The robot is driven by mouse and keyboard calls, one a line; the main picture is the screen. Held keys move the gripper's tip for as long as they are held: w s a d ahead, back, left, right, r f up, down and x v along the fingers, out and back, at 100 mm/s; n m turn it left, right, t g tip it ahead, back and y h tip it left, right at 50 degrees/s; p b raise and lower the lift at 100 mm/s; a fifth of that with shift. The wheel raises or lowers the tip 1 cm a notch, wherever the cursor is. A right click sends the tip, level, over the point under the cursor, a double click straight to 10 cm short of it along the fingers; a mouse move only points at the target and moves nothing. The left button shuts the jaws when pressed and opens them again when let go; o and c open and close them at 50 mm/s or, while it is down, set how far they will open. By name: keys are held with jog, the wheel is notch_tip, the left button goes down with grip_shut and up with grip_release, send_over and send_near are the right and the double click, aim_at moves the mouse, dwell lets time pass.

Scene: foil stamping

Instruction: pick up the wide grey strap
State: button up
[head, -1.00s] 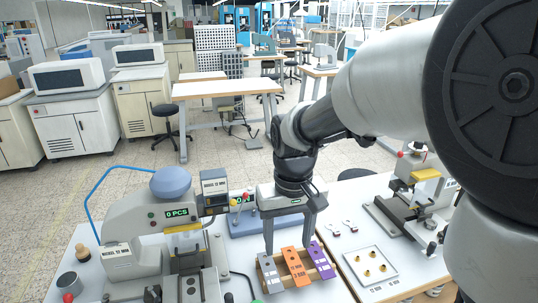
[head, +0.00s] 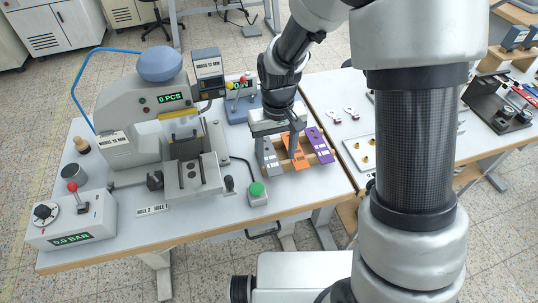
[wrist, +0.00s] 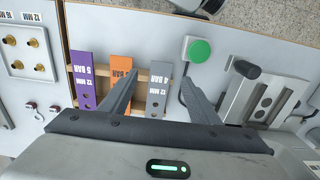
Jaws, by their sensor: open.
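The wide grey strap (head: 274,160) lies on a small wooden rack at the left end of a row of three straps. In the wrist view the grey strap (wrist: 157,92) has white print reading "12 MM 4 BAR" and a hole near one end. My gripper (head: 279,164) is open and points down over the rack. In the wrist view my gripper's fingers (wrist: 158,80) appear on either side of the grey strap, with nothing held. In the head view the fingers partly hide the straps. I cannot tell the exact height of the fingertips above the strap.
An orange strap (wrist: 120,72) and a purple strap (wrist: 86,80) share the wooden rack (wrist: 140,103). A green button box (head: 257,193) stands close to the grey strap. A stamping press (head: 165,115) is at the left.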

aim_at(274, 169)
jog(key=f, duration=0.3)
jog(key=shift+w+a+f, duration=0.2)
jog(key=shift+w+f, duration=0.05)
jog(key=shift+f, duration=0.75)
jog(key=shift+f+b, duration=0.25)
jog(key=shift+b, duration=0.1)
jog(key=c, duration=1.1)
